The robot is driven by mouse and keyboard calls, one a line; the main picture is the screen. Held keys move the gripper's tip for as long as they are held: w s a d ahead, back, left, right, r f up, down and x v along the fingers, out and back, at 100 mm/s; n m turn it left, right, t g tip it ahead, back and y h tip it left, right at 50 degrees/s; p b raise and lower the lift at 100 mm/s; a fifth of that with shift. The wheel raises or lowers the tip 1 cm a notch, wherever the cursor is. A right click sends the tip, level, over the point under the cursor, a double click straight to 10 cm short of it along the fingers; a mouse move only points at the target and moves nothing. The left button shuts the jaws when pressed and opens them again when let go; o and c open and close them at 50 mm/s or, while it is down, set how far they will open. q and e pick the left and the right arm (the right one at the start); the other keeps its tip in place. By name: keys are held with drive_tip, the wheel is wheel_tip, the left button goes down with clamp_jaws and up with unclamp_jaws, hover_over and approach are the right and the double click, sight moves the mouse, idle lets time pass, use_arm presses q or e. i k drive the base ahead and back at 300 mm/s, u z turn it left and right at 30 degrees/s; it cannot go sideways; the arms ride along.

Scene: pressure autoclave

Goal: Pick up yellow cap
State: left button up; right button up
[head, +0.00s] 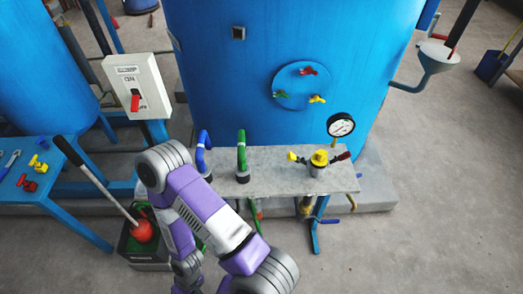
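The yellow cap (319,158) sits on top of a vertical brass-coloured fitting on the grey shelf, in front of the blue tank. A small yellow handle is on its left and a red handle on its right, both close to it. One of my arms, purple and white, crosses the lower middle of the view, to the left of the cap and apart from it. I cannot tell which arm it is. Neither gripper's fingers show.
A pressure gauge (341,125) stands close behind the cap. A blue table (50,178) with tools is at left, beside a dark bin (135,245).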

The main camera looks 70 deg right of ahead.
sight(319, 159)
drive_tip(key=u, duration=0.4)
drive_tip(key=k, duration=1)
drive_tip(key=z, duration=1.2)
